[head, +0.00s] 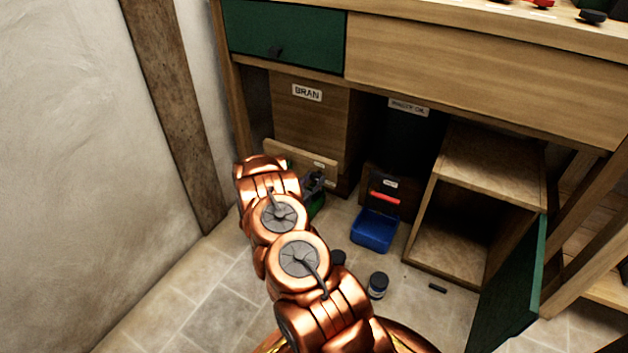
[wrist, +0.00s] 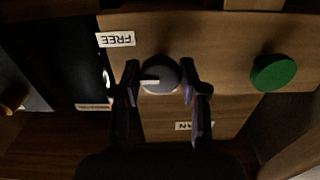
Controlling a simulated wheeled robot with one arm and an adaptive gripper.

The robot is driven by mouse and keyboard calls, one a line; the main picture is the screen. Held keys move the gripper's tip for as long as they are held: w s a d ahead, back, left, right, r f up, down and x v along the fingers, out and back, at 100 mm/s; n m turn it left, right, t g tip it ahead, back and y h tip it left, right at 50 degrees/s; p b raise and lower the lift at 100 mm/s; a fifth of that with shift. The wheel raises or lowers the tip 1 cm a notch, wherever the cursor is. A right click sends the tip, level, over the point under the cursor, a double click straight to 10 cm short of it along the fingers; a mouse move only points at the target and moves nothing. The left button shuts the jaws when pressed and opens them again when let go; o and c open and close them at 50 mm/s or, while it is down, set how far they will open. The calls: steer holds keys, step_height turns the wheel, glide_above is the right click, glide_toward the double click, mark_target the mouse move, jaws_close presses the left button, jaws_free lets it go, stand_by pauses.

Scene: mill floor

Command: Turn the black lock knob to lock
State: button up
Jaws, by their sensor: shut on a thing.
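The black lock knob (wrist: 160,76) shows in the wrist view as a dark round knob with a pale pointer mark, on a wooden panel (wrist: 222,40). The pale mark points to the left of that picture. My gripper (wrist: 160,88) is shut on the knob, one finger at each side. An upside-down "FREE" label (wrist: 115,39) is at the knob's upper left. A second label (wrist: 183,126) below is partly hidden by a finger. In the head view my gripper (head: 314,184) is low by the bran bin, and my arm hides much of the panel.
A green round knob (wrist: 273,72) is right of the lock knob. In the head view, a blue tray (head: 374,231) and a dark jar (head: 377,285) stand on the floor to the right. An open green door (head: 510,285) is farther right. A wall (head: 80,130) bounds the left.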

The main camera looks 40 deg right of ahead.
steer(key=shift+r+n+p, duration=0.15)
steer(key=shift+n+p, duration=0.15)
steer(key=shift+p, duration=0.3)
steer(key=shift+r+n+p, duration=0.2)
steer(key=shift+n+p, duration=0.3)
steer(key=shift+p, duration=0.55)
steer(key=n+p, duration=0.2)
steer(key=p, duration=0.1)
steer(key=n+p, duration=0.3)
steer(key=n, duration=0.2)
steer(key=n+p, duration=0.1)
steer(key=n, duration=0.1)
steer(key=shift+f+n+p, duration=0.2)
steer(key=shift+n+p, duration=0.1)
steer(key=n, duration=0.3)
steer(key=shift+n+p, duration=0.3)
steer(key=shift+n, duration=1.5)
